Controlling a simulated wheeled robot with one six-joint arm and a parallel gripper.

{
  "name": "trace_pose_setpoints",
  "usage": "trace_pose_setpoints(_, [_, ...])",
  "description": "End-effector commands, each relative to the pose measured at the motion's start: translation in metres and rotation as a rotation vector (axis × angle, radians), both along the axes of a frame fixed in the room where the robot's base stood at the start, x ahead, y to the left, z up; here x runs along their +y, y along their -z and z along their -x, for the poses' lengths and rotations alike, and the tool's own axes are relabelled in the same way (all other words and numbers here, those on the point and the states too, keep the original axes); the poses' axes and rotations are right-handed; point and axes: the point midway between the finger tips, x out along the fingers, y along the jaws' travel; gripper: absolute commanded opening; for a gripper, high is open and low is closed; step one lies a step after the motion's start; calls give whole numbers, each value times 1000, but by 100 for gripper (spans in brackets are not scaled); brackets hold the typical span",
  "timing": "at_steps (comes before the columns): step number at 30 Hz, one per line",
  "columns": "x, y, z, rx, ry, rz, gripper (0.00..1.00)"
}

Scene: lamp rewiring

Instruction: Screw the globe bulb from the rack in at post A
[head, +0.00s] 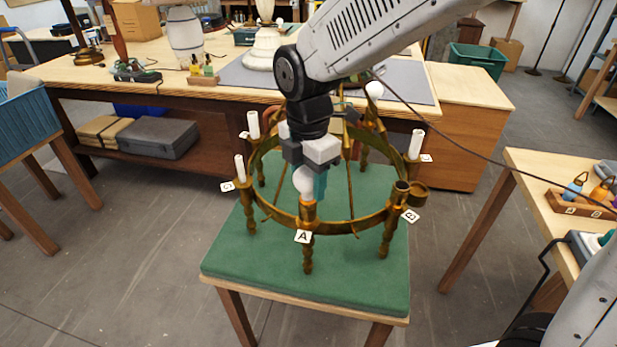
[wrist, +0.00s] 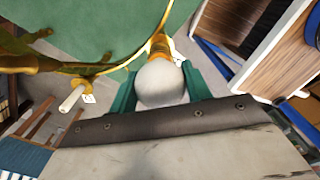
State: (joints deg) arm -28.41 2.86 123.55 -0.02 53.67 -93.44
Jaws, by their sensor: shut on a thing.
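The white globe bulb (head: 304,181) is at the top of post A (head: 308,212), on the near side of the brass ring chandelier (head: 345,226). My gripper (head: 312,178) comes down from above and is shut on the bulb. In the wrist view the bulb (wrist: 160,82) sits between the teal fingers, with the brass of the post (wrist: 159,46) just beyond it. The label A (head: 303,236) hangs below the post. The bulb's base is hidden, so I cannot tell how deep it sits in the socket.
The chandelier stands on a green-topped table (head: 240,270). Other posts carry white candle sleeves (head: 416,144); post B (head: 401,190) has an open brass cup. A workbench (head: 120,72) stands behind. A side table (head: 540,180) with small bottles is at the right. A cable crosses at right.

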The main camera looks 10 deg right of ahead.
Motion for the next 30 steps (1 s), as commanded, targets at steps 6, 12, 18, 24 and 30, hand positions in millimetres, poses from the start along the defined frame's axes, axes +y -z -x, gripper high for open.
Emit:
trace_pose_setpoints(6, [0, 0, 1, 0, 337, 0, 21])
trace_pose_setpoints(12, [0, 0, 1, 0, 540, 0, 21])
trace_pose_setpoints(18, [0, 0, 1, 0, 561, 0, 21])
trace_pose_setpoints(24, [0, 0, 1, 0, 600, 0, 21])
trace_pose_setpoints(30, [0, 1, 1, 0, 883, 0, 21])
